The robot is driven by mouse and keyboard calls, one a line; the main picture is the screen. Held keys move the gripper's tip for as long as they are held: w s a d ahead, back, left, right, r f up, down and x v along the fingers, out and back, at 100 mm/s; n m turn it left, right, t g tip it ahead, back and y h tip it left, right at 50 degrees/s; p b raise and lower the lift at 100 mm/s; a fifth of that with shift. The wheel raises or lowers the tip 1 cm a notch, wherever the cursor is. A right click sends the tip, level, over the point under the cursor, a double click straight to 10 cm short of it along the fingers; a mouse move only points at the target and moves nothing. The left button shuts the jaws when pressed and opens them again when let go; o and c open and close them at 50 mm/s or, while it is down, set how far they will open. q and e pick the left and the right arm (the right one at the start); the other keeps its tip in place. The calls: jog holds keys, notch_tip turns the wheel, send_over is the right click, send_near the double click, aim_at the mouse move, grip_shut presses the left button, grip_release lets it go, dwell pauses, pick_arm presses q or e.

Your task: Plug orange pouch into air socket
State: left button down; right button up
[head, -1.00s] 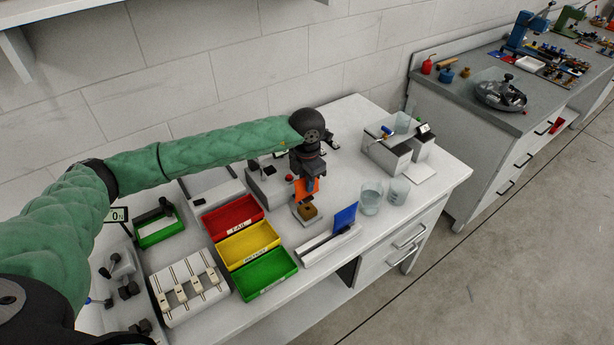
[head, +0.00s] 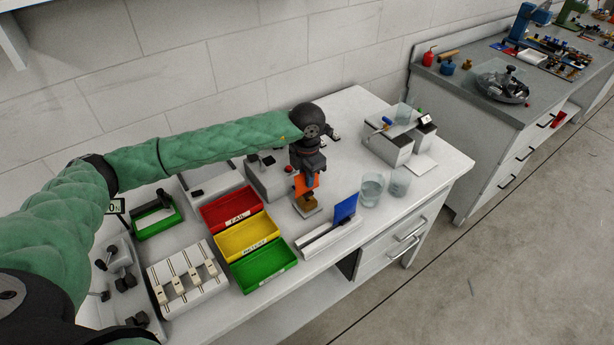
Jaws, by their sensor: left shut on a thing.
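The orange pouch (head: 304,186) hangs upright in my left gripper (head: 306,176), which is shut on it. Right below it is a small brass-coloured block (head: 309,202) on a pale base plate, which looks like the air socket. The pouch's lower edge is at or just above this block; I cannot tell whether they touch. My left arm comes in from the left and its wrist hides the top of the pouch. My right gripper is not in view.
Red (head: 231,209), yellow (head: 247,236) and green (head: 264,267) bins stand left of the block. A rack with a blue pouch (head: 344,209) stands close on the right, near the table's front edge. Beakers (head: 371,190) stand further right. A grey box (head: 270,178) is behind.

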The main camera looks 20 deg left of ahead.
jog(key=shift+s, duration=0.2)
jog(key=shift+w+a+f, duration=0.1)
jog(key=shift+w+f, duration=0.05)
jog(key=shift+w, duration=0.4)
pick_arm(q)
jog(key=shift+b, duration=0.45)
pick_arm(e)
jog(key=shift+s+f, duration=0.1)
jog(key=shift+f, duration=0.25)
